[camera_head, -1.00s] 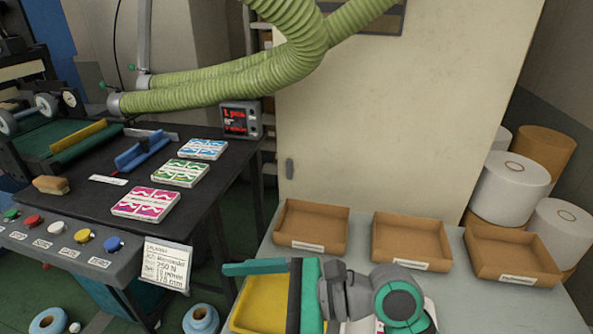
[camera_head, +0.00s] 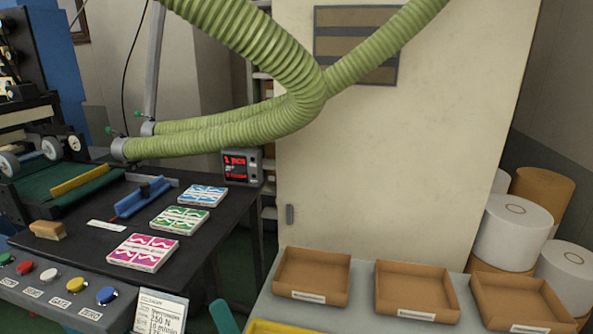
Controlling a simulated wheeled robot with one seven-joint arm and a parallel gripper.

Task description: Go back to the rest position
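In the head view only a small teal tip (camera_head: 224,317) of my arm or gripper shows at the bottom edge. The rest of my gripper is below the frame, so its fingers and anything in them are hidden. The web rewinder's black table (camera_head: 195,230) stands at the left. A pink-and-white pack (camera_head: 143,252), a green-and-white pack (camera_head: 180,220) and a blue-and-white pack (camera_head: 203,195) lie flat on it.
Three cardboard trays, left (camera_head: 312,277), middle (camera_head: 416,291) and right (camera_head: 520,303), stand empty on a grey table (camera_head: 262,307). A yellow tray edge (camera_head: 283,327) shows in front. Green hoses (camera_head: 235,130) hang above. White rolls (camera_head: 513,232) stand at the right.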

